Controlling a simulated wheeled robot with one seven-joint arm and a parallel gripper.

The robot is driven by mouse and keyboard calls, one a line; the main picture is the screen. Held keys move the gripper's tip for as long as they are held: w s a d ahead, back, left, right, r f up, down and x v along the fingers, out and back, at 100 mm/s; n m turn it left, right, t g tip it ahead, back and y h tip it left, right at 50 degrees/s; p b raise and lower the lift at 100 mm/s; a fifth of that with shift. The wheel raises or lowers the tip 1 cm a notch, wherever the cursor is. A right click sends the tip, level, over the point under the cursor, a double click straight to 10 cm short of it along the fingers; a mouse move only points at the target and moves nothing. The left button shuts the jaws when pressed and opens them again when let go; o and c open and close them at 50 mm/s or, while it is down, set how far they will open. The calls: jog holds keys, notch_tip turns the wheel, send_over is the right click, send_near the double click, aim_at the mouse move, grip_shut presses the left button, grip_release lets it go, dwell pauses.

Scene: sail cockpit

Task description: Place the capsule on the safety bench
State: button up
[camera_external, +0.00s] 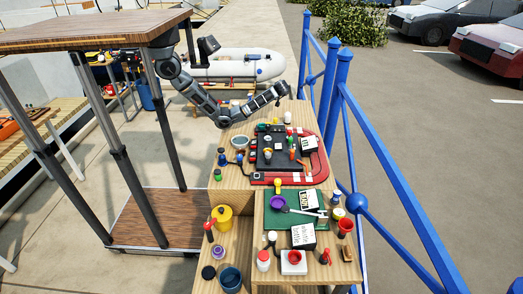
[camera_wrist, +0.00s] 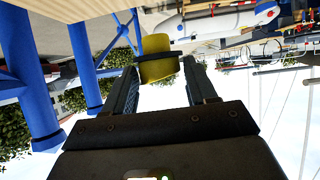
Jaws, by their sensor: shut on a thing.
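A yellow cylinder with a dark band, which looks like the capsule (camera_wrist: 157,70), is between the two fingertips of my gripper (camera_wrist: 160,58) in the wrist view. The gripper is shut on it. In the external view my gripper (camera_external: 284,91) is at the far end of the cluttered wooden bench (camera_external: 232,126), raised above it; the capsule is too small to make out there. No label shows which surface is the safety bench. A slatted wooden bench (camera_external: 55,128) with an orange item on it stands at the left.
The wooden bench carries a red tray (camera_external: 262,178), a green mat (camera_external: 275,216), a yellow pot (camera_external: 222,216) and several small items. A blue railing (camera_external: 385,190) runs along its right side. A white inflatable boat (camera_external: 235,65) lies behind my arm.

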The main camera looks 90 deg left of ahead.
jog(key=shift+f, duration=0.2)
jog(key=x, duration=0.4)
jog(key=p+x, duration=0.1)
jog(key=x, duration=0.3)
jog(key=w+x, duration=0.1)
jog(key=x, duration=0.4)
jog(key=shift+f, duration=0.25)
jog(key=shift+a+f+p, duration=0.1)
jog(key=shift+f+p, duration=0.5)
jog(key=shift+f, duration=1.5)
jog(key=shift+f, duration=0.15)
jog(key=o, duration=1.1)
jog(key=shift+c, duration=0.2)
